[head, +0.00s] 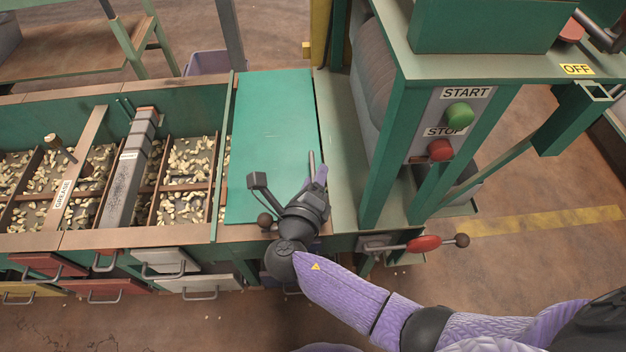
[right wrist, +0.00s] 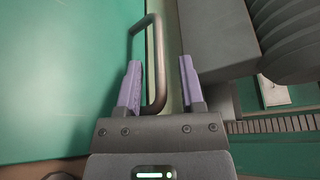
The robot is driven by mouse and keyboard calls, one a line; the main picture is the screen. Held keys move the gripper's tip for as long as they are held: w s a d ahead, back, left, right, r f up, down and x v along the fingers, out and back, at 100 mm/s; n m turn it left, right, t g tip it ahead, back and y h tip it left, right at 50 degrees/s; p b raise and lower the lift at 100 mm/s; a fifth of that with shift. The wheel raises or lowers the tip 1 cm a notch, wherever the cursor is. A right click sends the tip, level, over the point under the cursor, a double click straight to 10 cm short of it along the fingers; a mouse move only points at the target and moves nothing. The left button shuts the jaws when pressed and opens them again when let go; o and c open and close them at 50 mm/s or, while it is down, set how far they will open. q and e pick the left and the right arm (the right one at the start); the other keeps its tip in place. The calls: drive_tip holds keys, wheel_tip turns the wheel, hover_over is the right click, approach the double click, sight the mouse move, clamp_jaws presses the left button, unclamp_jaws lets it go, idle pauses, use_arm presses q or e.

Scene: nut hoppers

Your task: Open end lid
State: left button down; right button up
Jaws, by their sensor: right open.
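The end lid (head: 265,110) is a flat green panel lying closed over the right end of the hopper bench in the head view. In the right wrist view the lid (right wrist: 60,70) fills the left side. A dark metal loop handle (right wrist: 160,45) stands at its right edge; it also shows in the head view (head: 312,162). My right gripper (head: 319,178) is open at this handle. In the right wrist view the long bar of the handle shows between the two purple fingers (right wrist: 160,90), with a gap to the right finger. Contact with the left finger is unclear. My left gripper is not in view.
Open hoppers with nuts (head: 185,165) lie left of the lid. A green machine frame with a green START button (head: 460,114) and red STOP button (head: 440,150) stands close on the right. A red-handled lever (head: 424,244) sticks out at the front.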

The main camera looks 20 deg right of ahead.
clamp_jaws()
idle(1.0)
drive_tip(key=shift+d, duration=0.1)
